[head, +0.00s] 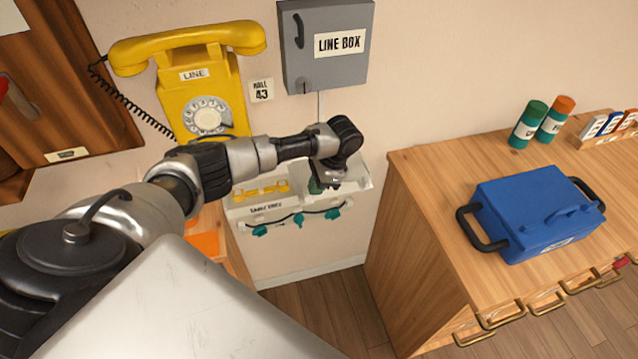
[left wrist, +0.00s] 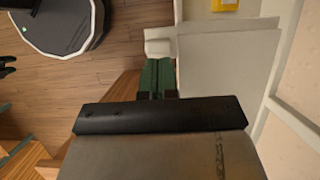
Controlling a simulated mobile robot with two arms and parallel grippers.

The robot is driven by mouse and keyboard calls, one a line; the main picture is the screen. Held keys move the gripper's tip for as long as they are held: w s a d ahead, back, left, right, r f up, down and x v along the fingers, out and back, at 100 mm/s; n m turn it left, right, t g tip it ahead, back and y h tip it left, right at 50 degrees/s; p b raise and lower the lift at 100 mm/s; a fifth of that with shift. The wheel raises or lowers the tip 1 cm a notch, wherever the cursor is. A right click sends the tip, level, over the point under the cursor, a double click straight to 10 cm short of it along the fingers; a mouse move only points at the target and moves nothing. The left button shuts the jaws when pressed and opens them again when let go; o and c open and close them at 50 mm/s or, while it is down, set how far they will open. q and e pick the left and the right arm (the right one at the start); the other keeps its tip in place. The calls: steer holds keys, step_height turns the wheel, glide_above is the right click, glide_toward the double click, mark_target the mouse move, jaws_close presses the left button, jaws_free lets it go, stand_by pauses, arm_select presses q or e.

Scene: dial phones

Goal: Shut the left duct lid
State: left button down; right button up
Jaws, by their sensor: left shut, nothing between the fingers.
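A white duct (head: 357,180) runs along the wall below the yellow phone. Its left part stands open at the top, with yellow pieces (head: 262,190) visible inside. A small label sits on its front. I cannot clearly make out the left lid in the head view. My left gripper (head: 317,186) points down at the right part of the duct; its green fingers are shut and empty. The fingers also show in the left wrist view (left wrist: 158,78), close beside a flat white panel (left wrist: 222,68); contact cannot be told. My right gripper is not in view.
The yellow phone (head: 205,85) and grey line box (head: 326,55) hang above the duct. Teal connectors (head: 298,219) on a dark cable hang along its front. A wooden counter (head: 425,190) with a blue case (head: 535,215) stands at right. Open floor lies between.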

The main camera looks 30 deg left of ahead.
arm_select(q)
steer(key=s+a+p, duration=0.9)
steer(key=s+p, duration=0.1)
steer(key=shift+s, duration=0.4)
